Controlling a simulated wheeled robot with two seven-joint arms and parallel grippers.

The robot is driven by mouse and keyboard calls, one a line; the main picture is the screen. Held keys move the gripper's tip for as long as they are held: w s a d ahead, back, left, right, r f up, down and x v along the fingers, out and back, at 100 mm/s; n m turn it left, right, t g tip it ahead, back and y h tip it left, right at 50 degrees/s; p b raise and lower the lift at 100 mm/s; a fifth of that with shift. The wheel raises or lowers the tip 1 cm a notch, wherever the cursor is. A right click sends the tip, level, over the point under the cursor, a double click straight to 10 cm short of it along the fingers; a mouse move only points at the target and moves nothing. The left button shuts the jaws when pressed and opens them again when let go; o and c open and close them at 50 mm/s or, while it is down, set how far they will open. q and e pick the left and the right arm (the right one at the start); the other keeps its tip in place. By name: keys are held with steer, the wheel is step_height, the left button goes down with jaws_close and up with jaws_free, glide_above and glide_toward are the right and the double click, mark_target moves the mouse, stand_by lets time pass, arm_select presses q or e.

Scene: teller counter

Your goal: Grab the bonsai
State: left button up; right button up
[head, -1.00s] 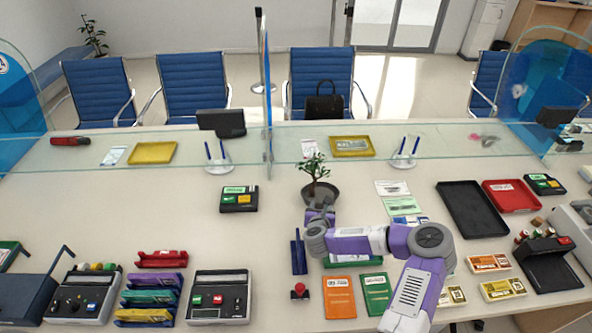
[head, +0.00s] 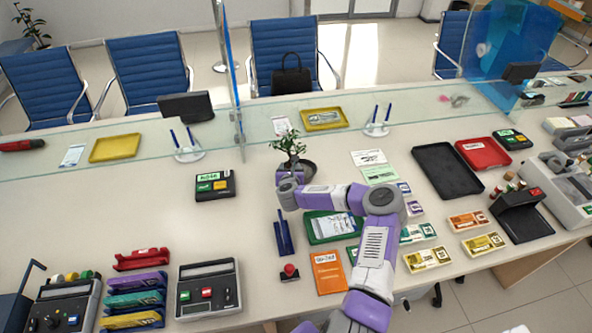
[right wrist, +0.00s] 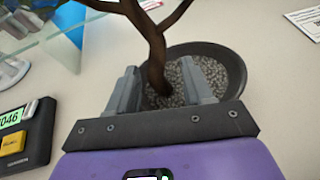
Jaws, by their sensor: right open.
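The bonsai has green leaves (head: 288,142) and a dark round pot (head: 308,170); it stands upright on the counter near the glass partition. In the right wrist view its brown trunk (right wrist: 155,60) rises between the two grey fingers, and the gravel-filled pot (right wrist: 232,75) lies behind and between them. My right gripper (head: 290,174) is open around the trunk, low over the pot; it also shows in the right wrist view (right wrist: 158,92). A gap shows beside the trunk, so it is not clamped. My arm hides part of the pot in the head view. My left gripper is out of view.
A black card terminal (head: 214,185) stands left of the bonsai. A blue holder (head: 284,236), a green tray (head: 333,228) and a red-topped stamp (head: 289,272) lie nearer the front. The glass partition (head: 235,90) stands beyond. Bare counter lies left of the bonsai.

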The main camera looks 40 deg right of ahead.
steer(key=shift+w, duration=0.1)
steer(key=shift+c, duration=0.3)
jaws_close()
steer(key=shift+r, duration=0.1)
